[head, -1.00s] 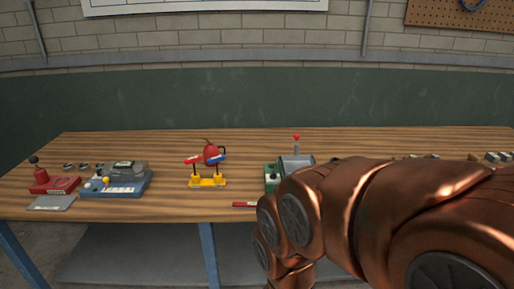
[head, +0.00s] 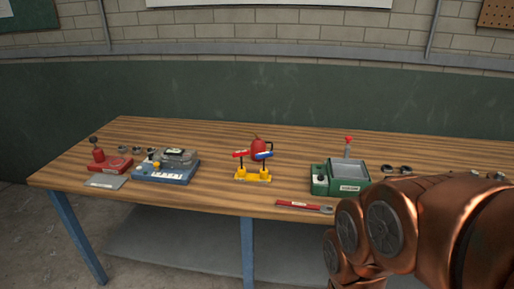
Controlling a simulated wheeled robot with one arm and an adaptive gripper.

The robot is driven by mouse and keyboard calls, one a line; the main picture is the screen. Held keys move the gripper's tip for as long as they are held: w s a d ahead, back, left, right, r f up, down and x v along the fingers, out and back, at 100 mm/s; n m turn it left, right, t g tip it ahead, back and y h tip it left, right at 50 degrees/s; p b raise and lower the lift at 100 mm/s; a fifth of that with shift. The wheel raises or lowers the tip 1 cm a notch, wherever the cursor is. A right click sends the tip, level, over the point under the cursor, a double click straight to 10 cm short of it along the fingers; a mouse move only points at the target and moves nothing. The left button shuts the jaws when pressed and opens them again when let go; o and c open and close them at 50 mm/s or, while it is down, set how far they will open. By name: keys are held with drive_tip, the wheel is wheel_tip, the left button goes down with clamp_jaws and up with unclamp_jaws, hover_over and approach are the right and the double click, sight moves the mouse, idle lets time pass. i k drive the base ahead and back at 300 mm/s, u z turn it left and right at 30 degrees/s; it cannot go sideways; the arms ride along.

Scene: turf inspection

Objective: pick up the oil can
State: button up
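The oil can (head: 256,143) is a small red can with a thin spout and a dark handle. In the head view it stands near the middle of the wooden bench (head: 215,200). A yellow stand (head: 252,175) with two black posts, one carrying a red piece and one a blue piece, is in front of it and partly hides its lower part. My copper-coloured arm reaches in from the right edge, well to the right of the can. My gripper is not visible in this view.
A blue device (head: 166,172), a red tool (head: 108,163) and a grey plate (head: 105,182) lie to the left. A green box (head: 320,181) with a red-knobbed lever and a red-handled tool (head: 299,206) lie to the right. Bare wood surrounds the can's sides.

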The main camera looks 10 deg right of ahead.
sight(258, 146)
drive_tip(key=k, duration=0.6)
drive_tip(key=u, duration=0.9)
drive_tip(key=i, duration=0.8)
drive_tip(key=u, duration=0.75)
drive_tip(key=i, duration=0.85)
drive_tip(key=z, duration=0.75)
drive_tip(key=i, duration=0.9)
drive_tip(key=z, duration=0.85)
